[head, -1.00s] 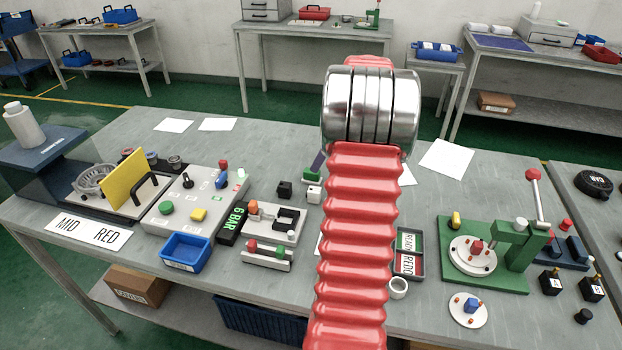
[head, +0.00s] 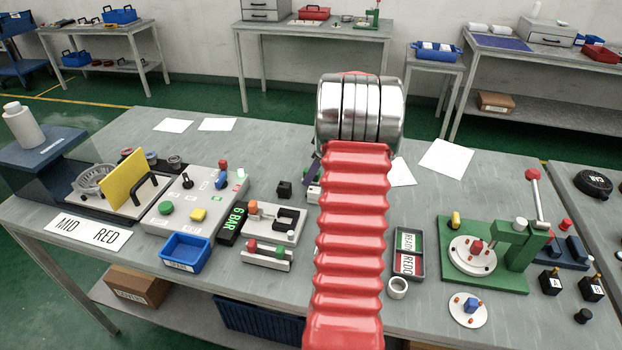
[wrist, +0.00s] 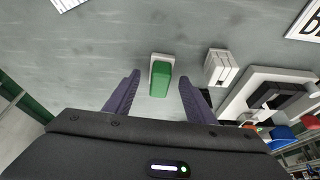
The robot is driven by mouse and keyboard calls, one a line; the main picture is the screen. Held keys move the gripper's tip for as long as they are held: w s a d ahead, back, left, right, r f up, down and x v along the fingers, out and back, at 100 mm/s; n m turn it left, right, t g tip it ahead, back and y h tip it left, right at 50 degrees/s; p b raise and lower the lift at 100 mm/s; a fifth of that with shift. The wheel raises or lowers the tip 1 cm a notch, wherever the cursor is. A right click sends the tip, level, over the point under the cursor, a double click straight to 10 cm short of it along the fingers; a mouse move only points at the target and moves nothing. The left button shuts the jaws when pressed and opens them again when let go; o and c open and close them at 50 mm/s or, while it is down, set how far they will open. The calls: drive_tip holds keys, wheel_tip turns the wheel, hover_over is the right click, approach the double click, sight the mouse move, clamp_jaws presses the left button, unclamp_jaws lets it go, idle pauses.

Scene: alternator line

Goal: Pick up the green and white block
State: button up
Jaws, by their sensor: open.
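The green and white block (wrist: 160,78) lies on the grey table in the wrist view, its green part nearer me and a white part at its far end. My gripper (wrist: 160,82) is open, with one purple finger on each side of the block and visible gaps between. I cannot tell how high the fingers are above the table.
A white block (wrist: 220,67) lies just right of the right finger. Beyond it is a white fixture with a black U-shaped piece (wrist: 278,97). In the head view a small black block (head: 284,189) and a blue bin (head: 185,252) stand left of my arm.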

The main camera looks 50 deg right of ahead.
drive_tip(key=shift+w+f, duration=0.15)
drive_tip(key=shift+f, duration=0.25)
drive_tip(key=c, duration=1.1)
